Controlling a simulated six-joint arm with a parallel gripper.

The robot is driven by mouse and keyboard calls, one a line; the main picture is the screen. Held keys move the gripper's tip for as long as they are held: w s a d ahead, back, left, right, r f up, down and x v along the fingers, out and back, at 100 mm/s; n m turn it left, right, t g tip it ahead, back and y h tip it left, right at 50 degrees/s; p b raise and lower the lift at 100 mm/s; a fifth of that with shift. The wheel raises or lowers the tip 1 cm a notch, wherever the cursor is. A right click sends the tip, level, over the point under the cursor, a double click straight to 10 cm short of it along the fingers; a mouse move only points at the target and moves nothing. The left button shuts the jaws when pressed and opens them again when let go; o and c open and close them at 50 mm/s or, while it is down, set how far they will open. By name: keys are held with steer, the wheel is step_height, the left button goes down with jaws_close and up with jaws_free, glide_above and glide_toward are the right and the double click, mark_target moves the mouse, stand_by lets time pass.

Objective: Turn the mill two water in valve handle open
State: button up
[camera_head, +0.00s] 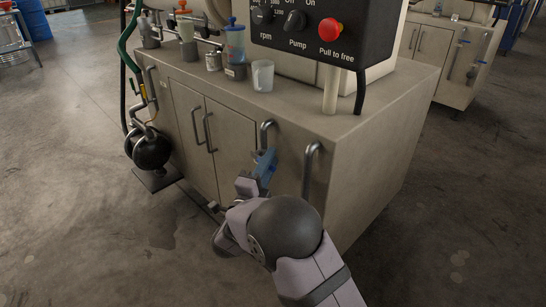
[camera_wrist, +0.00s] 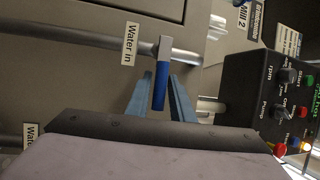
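The water in valve handle (camera_wrist: 160,86) is a blue lever on a grey metal stem, beside the "Water in" label (camera_wrist: 130,44) in the wrist view. It lies crosswise to its metal pipe (camera_wrist: 80,33). My gripper (camera_wrist: 159,92) is open, with one blue-grey finger on each side of the lever. Gaps show between the fingers and the lever, so it is not gripped. In the head view my gripper (camera_head: 263,164) is at the cabinet front, between two bent pipes, and the handle cannot be made out there.
A "Mill 2" label (camera_wrist: 243,14) is on the machine in the wrist view. The black control box (camera_head: 325,28) with a red stop button overhangs the cabinet (camera_head: 375,165). Cups and bottles stand on the cabinet top. A second "Water" label (camera_wrist: 30,137) marks a lower pipe.

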steer(key=shift+x, duration=1.15)
jaws_close()
